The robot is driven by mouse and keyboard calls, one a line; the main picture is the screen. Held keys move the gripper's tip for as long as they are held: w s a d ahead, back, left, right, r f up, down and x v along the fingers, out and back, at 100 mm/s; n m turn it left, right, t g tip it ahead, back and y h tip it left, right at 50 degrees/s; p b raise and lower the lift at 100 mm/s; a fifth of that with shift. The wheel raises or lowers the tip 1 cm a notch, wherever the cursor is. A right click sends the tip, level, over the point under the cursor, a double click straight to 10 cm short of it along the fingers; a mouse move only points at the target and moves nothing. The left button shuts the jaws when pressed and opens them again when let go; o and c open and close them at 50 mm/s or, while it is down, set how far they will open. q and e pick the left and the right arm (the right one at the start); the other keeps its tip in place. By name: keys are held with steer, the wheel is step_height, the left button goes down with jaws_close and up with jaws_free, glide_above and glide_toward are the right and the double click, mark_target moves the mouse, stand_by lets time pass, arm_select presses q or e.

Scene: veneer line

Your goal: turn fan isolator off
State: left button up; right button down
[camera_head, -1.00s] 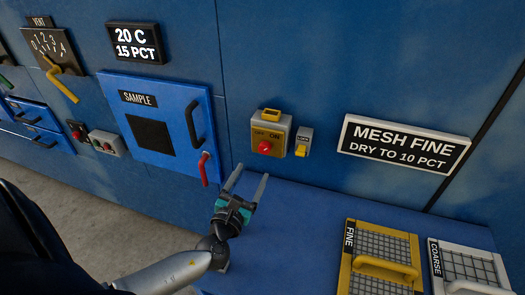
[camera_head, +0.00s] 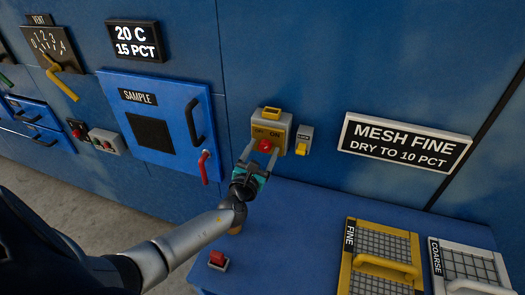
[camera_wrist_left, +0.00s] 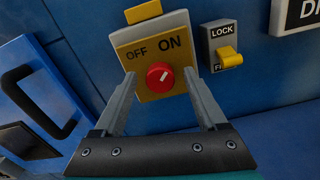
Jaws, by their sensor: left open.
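The isolator is a yellow box (camera_head: 271,130) on the blue wall, marked OFF on the left and ON on the right. Its round red knob (camera_wrist_left: 160,76) has a small pale mark at its upper right, on the ON side. My left gripper (camera_head: 261,152) is open in front of the box. In the left wrist view its fingers (camera_wrist_left: 160,84) reach up on both sides of the knob, with a gap at each side. Whether the fingertips are level with the knob in depth I cannot tell. My right gripper is not in view.
A grey LOCK switch (camera_head: 304,140) with a yellow lever (camera_wrist_left: 230,57) sits just right of the isolator. The SAMPLE door (camera_head: 173,108) with its red handle (camera_head: 205,167) is to the left. A red switch (camera_head: 218,260) and yellow FINE mesh frame (camera_head: 348,262) are on the blue ledge.

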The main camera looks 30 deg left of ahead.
arm_select(q)
jaws_close()
stand_by(0.5)
steer(key=n+b, duration=0.3)
steer(key=n, duration=0.1)
steer(key=shift+f, duration=0.2)
steer(key=n+b, duration=0.2)
steer(key=n, duration=0.2)
steer(key=shift+n, duration=0.4)
steer(key=n+b, duration=0.2)
steer(key=n, duration=0.2)
steer(key=shift+s+a, duration=0.1)
steer(key=n+b, duration=0.1)
steer(key=n, duration=0.4)
stand_by(0.4)
